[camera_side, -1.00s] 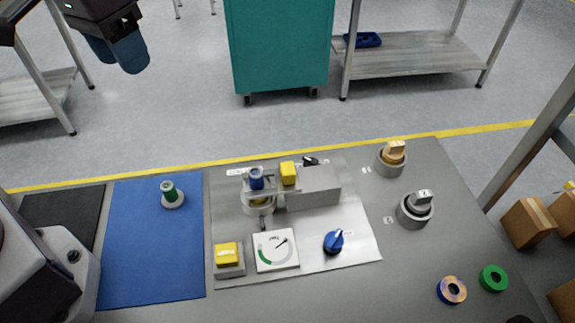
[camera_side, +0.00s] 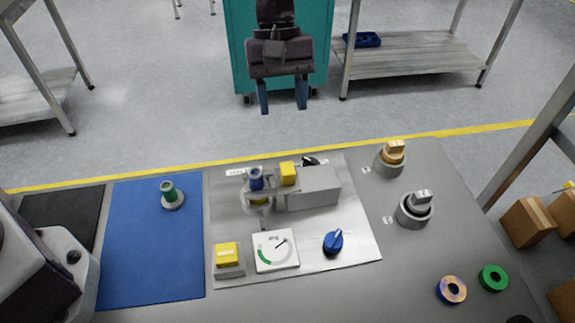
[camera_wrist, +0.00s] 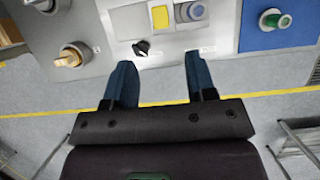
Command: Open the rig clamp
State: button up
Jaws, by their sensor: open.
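The rig is a grey block (camera_side: 318,186) on a metal plate, with a clear bracket, a blue-topped cylinder (camera_side: 256,179) and a yellow block (camera_side: 288,173). A small black knob (camera_side: 310,161) sits at its back edge and also shows in the wrist view (camera_wrist: 143,48). I cannot tell for certain which part is the clamp. My gripper (camera_side: 283,108) is open and empty, held in the air above the back side of the rig. In the wrist view, its fingers (camera_wrist: 160,75) point toward the yellow block and black knob, apart from both.
The panel has a yellow button (camera_side: 227,254), a gauge (camera_side: 276,250), a blue knob (camera_side: 334,242), and orange (camera_side: 392,157) and grey (camera_side: 415,208) knobs at right. A green-topped peg (camera_side: 171,194) stands on a blue mat (camera_side: 150,262). Rings lie at front right.

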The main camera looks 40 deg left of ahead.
aim_at(287, 168)
jog(key=x, duration=1.2)
jog(key=shift+s+f, duration=0.1)
jog(key=shift+f, duration=0.15)
